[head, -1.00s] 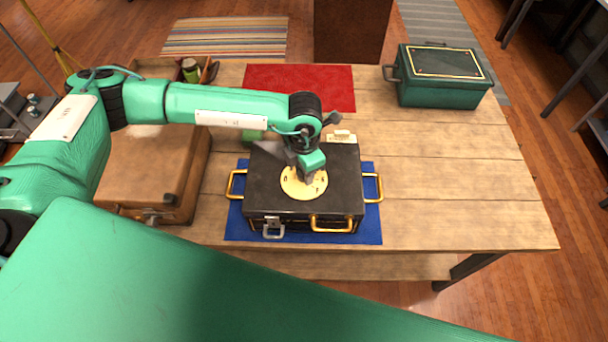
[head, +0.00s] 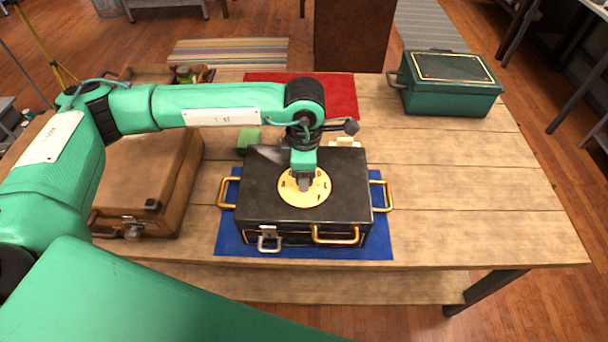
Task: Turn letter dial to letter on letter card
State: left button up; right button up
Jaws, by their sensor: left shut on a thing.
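The letter dial (head: 318,189) is a round cream disc with small dark letters on the lid of a black case (head: 345,175) with brass side handles. My left gripper (head: 304,185) points down and is shut on the knob at the middle of the dial; the gripper hides the knob and part of the disc. The letters are too small to read. A small cream card (head: 345,141), perhaps the letter card, shows behind the case, partly hidden; its letter cannot be read. My right gripper is not in view.
The case stands on a blue mat (head: 228,243) on a wooden table (head: 480,220). A brown case (head: 150,175) is at the left, a green box (head: 450,85) at the back right, a red mat (head: 340,95) behind. The table's right side is clear.

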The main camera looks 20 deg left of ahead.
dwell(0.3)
pick_arm(q)
jog(key=o, duration=1)
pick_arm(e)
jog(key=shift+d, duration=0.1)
pick_arm(q)
notch_tip(320, 180, up, 7)
jog(key=shift+r+b, duration=0.1)
jog(key=shift+b, duration=0.85)
jog(key=shift+r+b, duration=0.5)
jog(key=shift+r, duration=2.8)
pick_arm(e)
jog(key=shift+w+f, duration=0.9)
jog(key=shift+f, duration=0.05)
